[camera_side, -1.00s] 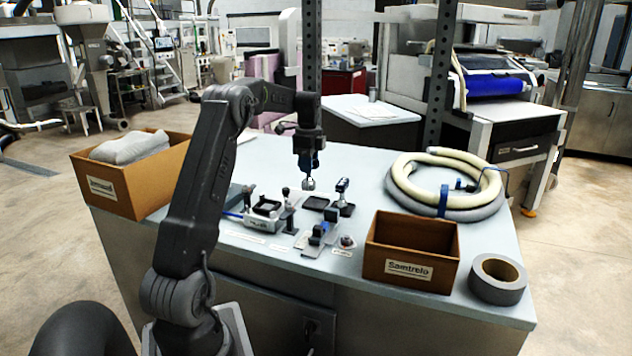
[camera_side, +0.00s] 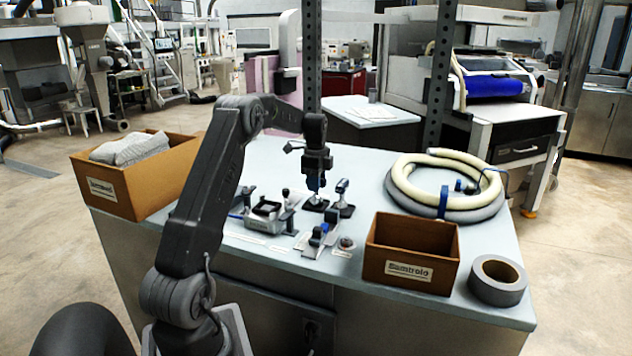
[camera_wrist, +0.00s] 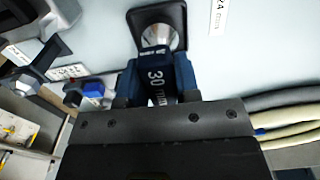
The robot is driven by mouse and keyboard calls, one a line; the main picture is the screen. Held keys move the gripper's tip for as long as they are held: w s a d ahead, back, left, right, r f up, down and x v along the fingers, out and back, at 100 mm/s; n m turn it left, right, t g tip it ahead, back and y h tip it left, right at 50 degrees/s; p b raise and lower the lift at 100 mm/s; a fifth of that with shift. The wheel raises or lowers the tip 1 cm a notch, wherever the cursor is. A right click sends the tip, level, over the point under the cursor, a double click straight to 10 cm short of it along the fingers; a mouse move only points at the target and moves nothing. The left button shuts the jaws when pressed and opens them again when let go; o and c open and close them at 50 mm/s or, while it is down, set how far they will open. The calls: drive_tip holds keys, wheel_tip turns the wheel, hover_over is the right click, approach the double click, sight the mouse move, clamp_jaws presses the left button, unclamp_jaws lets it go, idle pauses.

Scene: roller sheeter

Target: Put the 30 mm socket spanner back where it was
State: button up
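The 30 mm socket spanner (camera_wrist: 157,82) is held upright between the fingers of my gripper (camera_wrist: 157,88) in the wrist view, its "30 mm" marking facing the camera. Its metal socket end (camera_wrist: 160,38) lies over a black square holder (camera_wrist: 177,14). In the side view my gripper (camera_side: 317,182) is directly above the left black holder (camera_side: 316,205), very low. I cannot tell whether the socket touches the holder. A second spanner (camera_side: 342,187) stands upright in the right black holder (camera_side: 347,210).
A label reading "24 mm" (camera_wrist: 219,16) lies beside the holder. A small fixture (camera_side: 265,214) and clamp block (camera_side: 318,238) stand close by at the front. A coiled hose (camera_side: 445,208), an open brown box (camera_side: 410,250), a tape roll (camera_side: 497,280) and another box (camera_side: 135,185) stand farther out.

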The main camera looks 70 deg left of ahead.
drive_tip(key=o, duration=0.4)
drive_tip(key=shift+r, duration=0.15)
wheel_tip(320, 180, up, 12)
drive_tip(key=w+d+r+n+t, duration=0.15)
drive_tip(key=d+r, duration=0.35)
drive_tip(key=d, duration=0.6)
drive_tip(key=s+d+r+n+t+y, duration=0.1)
drive_tip(key=s+d, duration=0.1)
drive_tip(key=d, duration=0.6)
drive_tip(key=s+d+r+n, duration=0.1)
drive_tip(key=s+d+n, duration=0.1)
drive_tip(key=d, duration=0.5)
drive_tip(key=s+d+f+n+t+h, duration=0.1)
drive_tip(key=s+d+f+n+t, duration=0.2)
drive_tip(key=s+d+f, duration=0.4)
drive_tip(key=s+d+n, duration=0.1)
drive_tip(key=s+d, duration=0.8)
drive_tip(key=shift+s+d+f, duration=0.15)
drive_tip(key=shift+d+f, duration=0.05)
drive_tip(key=shift+f, duration=0.1)
drive_tip(key=shift+n, duration=0.25)
